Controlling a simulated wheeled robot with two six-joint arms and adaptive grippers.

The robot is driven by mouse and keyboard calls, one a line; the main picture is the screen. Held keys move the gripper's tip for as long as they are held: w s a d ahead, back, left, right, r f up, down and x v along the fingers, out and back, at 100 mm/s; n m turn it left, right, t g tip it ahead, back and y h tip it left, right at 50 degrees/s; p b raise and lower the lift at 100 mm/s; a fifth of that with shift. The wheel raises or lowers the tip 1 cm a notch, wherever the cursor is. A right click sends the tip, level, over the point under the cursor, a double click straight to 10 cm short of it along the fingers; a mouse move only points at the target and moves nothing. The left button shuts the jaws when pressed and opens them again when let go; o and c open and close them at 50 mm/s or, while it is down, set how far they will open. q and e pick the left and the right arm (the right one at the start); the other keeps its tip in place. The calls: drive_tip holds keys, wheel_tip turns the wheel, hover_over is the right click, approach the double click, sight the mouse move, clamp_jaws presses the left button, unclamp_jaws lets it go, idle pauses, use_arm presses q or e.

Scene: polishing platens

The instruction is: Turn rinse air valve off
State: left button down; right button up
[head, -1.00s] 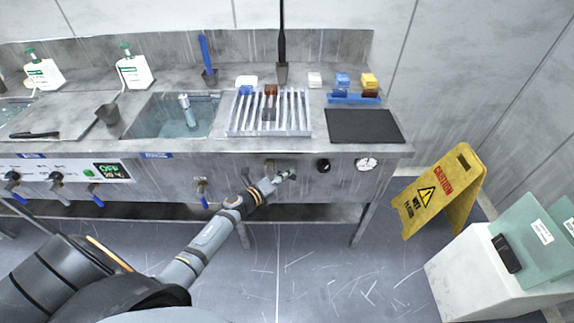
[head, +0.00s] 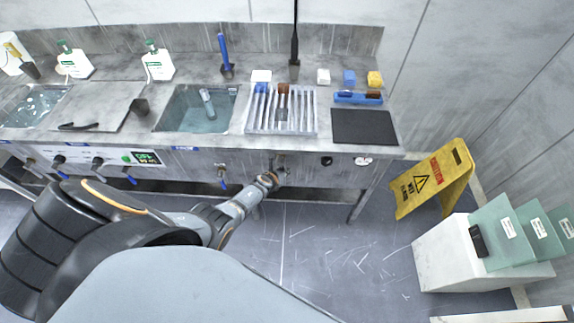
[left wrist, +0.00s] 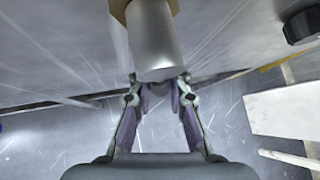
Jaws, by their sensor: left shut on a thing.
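A metal valve (head: 278,160) with a brass-coloured collar sticks out of the front panel of the steel bench, below the slatted rack. In the left wrist view its grey cylindrical body (left wrist: 152,45) fills the top middle. My left gripper (head: 281,172) is at this valve, just below its body. In the left wrist view the two fingers of the gripper (left wrist: 160,88) reach up to the lower end of the cylinder and are shut on the valve. The valve's handle is hidden. My right gripper is not in view.
A black knob (head: 326,161) and a round gauge (head: 363,161) are right of the valve. Another valve with a blue handle (head: 222,175) hangs to its left. A yellow caution sign (head: 432,183) and a white bin (head: 447,253) stand on the floor at right.

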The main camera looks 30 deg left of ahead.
use_arm(q)
drive_tip(key=shift+s+a+m+g+y+p, duration=0.15)
drive_tip(key=shift+a+m+g+y+p, duration=0.3)
drive_tip(key=shift+y+p, duration=0.1)
drive_tip(key=shift+s+a+m+y, duration=0.15)
drive_tip(key=shift+a+m+y, duration=0.1)
drive_tip(key=shift+a+y, duration=0.1)
drive_tip(key=c, duration=1.3)
unclamp_jaws()
drive_tip(key=shift+f+g, duration=0.1)
drive_tip(key=shift+g, duration=0.15)
drive_tip(key=shift+o, duration=0.2)
drive_tip(key=shift+d, duration=0.1)
